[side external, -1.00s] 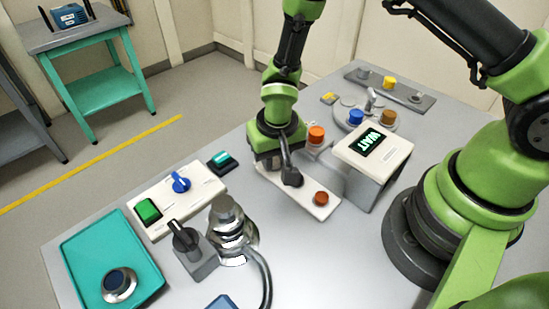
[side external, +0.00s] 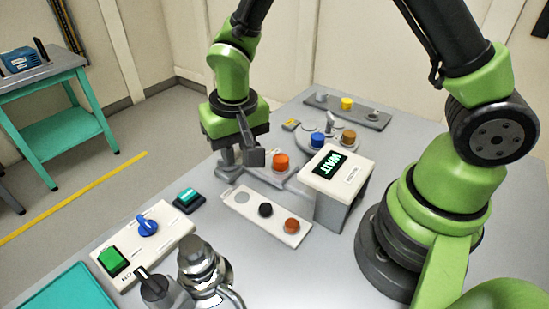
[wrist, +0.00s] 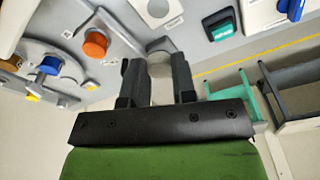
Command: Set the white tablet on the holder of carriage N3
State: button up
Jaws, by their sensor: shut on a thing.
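My gripper (side external: 240,158) is shut and hangs low over the far left end of the grey track, left of the orange tablet (side external: 281,163). In the wrist view, a pale round piece (wrist: 160,46) shows between the fingertips (wrist: 160,75); it looks like the white tablet, mostly hidden by the fingers. In the side view the fingers hide it. Whether it touches anything below cannot be told. The orange tablet also shows in the wrist view (wrist: 95,44). Blue (side external: 317,139) and brown (side external: 348,137) tablets stand farther along the track. I cannot read which carriage is N3.
A white tray (side external: 268,216) has an empty round place, a black tablet (side external: 265,210) and a red-brown tablet (side external: 291,226). A display box (side external: 334,172) reading WAIT stands right of it. A control panel (side external: 150,236) and a green-topped button (side external: 188,199) lie at left.

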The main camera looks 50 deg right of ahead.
notch_tip(320, 180, up, 3)
send_over(281, 157)
jog(key=shift+s+a+f, duration=0.1)
jog(key=shift+f, duration=1.65)
jog(key=shift+s+a+f, duration=0.1)
jog(key=shift+f, duration=1.65)
jog(key=shift+w+d+f, duration=0.1)
jog(key=shift+f, duration=0.5)
jog(key=o, duration=1)
